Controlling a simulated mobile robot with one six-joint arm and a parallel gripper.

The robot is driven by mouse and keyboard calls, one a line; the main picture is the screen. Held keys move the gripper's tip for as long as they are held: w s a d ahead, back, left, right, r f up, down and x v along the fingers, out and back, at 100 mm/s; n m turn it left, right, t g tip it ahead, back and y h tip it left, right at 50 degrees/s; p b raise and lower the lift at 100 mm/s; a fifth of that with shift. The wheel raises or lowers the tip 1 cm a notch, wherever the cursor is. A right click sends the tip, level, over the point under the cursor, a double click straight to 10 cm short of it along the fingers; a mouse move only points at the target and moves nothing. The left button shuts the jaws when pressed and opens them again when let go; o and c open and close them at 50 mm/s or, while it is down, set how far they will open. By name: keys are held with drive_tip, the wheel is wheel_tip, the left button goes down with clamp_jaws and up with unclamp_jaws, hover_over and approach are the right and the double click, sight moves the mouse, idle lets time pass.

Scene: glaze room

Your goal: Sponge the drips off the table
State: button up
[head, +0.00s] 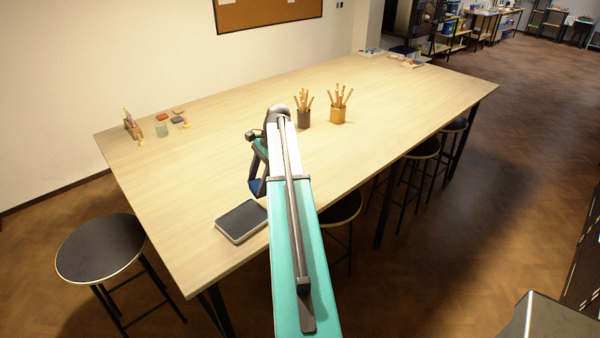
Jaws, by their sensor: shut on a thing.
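My arm reaches out over the pale wooden table (210,178). My gripper (257,186) is low over the table's near part, mostly hidden behind my own arm. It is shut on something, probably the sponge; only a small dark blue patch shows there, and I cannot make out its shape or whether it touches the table. No drips can be made out on the tabletop; the part behind my arm is hidden.
A dark flat tray-like slab (242,221) lies at the near edge, close to my gripper. A dark cup (304,117) and a yellow cup (338,115) hold sticks. Small items and a greenish glass (161,130) stand far left.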

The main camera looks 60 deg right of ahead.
drive_tip(key=s+d+m+t+p, duration=0.1)
drive_tip(key=s+d+m, duration=0.3)
drive_tip(key=s+d, duration=0.6)
drive_tip(key=shift+d+r+h+p, duration=0.25)
drive_tip(key=shift+d+h+p, duration=0.15)
drive_tip(key=shift+d, duration=0.6)
drive_tip(key=shift+f, duration=0.1)
